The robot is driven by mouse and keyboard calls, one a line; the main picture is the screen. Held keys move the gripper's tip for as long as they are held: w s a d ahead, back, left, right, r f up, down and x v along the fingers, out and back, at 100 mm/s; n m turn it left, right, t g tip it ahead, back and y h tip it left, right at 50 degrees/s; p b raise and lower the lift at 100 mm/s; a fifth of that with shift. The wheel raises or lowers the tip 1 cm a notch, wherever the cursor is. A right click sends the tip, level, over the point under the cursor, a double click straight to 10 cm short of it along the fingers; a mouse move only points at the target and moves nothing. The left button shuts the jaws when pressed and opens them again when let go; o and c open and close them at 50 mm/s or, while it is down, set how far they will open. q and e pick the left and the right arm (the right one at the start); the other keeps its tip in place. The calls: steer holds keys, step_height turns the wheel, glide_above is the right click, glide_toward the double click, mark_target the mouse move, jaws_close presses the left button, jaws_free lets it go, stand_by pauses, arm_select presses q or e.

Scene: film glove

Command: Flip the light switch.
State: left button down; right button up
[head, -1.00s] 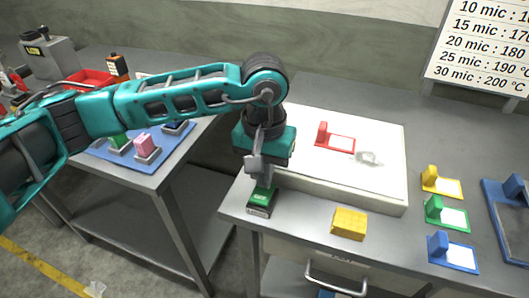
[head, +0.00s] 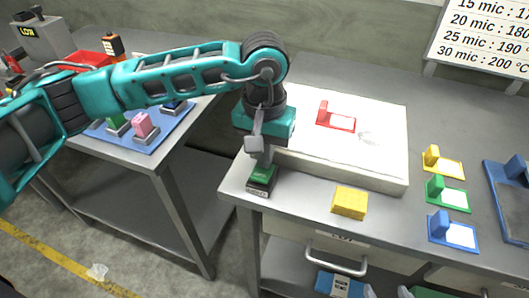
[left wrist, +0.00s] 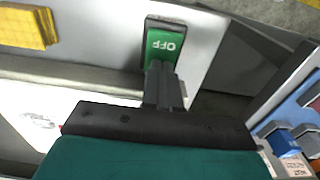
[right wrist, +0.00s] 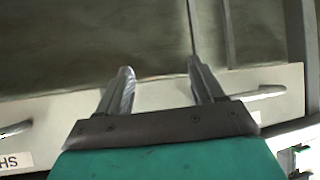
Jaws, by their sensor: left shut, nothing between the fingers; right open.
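The light switch (head: 261,178) is a small box with a green rocker at the front left corner of the right-hand table. In the left wrist view the switch (left wrist: 166,45) shows the word OFF on its green face. My left gripper (head: 262,162) is shut and empty, pointing down, with its fingertips at the switch. In the left wrist view the fingertips (left wrist: 162,68) overlap the near end of the green face; I cannot tell whether they press on it. My right gripper (right wrist: 160,78) is open and empty, facing drawer fronts; it is not in the head view.
A yellow block (head: 349,202) lies right of the switch. A white light panel (head: 385,170) with a red holder (head: 336,116) stands behind. Yellow, green and blue holders line the right. A drawer handle (head: 336,262) sits below the table edge. A gap separates the two tables.

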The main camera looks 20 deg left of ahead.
mark_target(262, 179)
arm_select(q)
steer(key=shift+s+f, duration=0.15)
steer(key=shift+s, duration=0.1)
steer(key=shift+s+r, duration=0.25)
steer(key=shift+s, duration=0.3)
step_height(262, 179, up, 13)
steer(key=shift+s+b, duration=0.1)
steer(key=shift+b, duration=0.25)
steer(key=t, duration=0.1)
steer(key=s+t+b, duration=0.2)
steer(key=shift+d+r, duration=0.3)
steer(key=shift+r, duration=0.1)
